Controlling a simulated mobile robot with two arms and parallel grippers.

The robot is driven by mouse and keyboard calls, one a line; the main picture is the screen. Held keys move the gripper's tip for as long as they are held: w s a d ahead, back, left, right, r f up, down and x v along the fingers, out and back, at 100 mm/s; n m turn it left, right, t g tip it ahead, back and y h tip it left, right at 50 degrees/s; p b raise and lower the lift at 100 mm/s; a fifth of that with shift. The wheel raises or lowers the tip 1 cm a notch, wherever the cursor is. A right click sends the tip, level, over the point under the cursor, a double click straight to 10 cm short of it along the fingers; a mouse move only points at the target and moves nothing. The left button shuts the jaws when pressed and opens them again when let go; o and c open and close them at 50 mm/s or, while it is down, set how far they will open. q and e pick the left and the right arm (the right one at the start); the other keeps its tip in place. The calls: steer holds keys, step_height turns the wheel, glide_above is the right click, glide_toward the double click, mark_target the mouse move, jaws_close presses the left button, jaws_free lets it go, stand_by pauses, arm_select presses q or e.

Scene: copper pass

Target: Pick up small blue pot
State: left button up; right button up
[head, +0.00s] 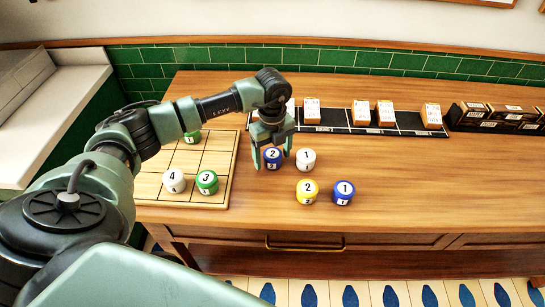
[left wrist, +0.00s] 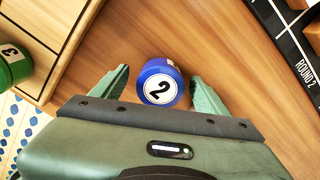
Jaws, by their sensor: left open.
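A blue pot marked 2 (head: 272,160) stands on the wooden table, just right of the wooden grid board. My left gripper (head: 271,163) points down at it, with one finger on each side. In the left wrist view the same blue pot (left wrist: 161,83) sits between the open fingertips (left wrist: 159,77), with a gap of table visible on both sides. The gripper is open and holds nothing. Another blue pot, marked 1 (head: 343,192), stands to the right, nearer the front edge. My right gripper is not in view.
A white pot (head: 306,159) stands close right of the gripper, a yellow pot (head: 307,191) in front. White (head: 174,181) and green (head: 207,182) pots sit on the grid board (head: 222,160). A black rack (head: 338,121) with cards lies behind.

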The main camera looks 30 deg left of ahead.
arm_select(q)
steer(key=c, duration=1.6)
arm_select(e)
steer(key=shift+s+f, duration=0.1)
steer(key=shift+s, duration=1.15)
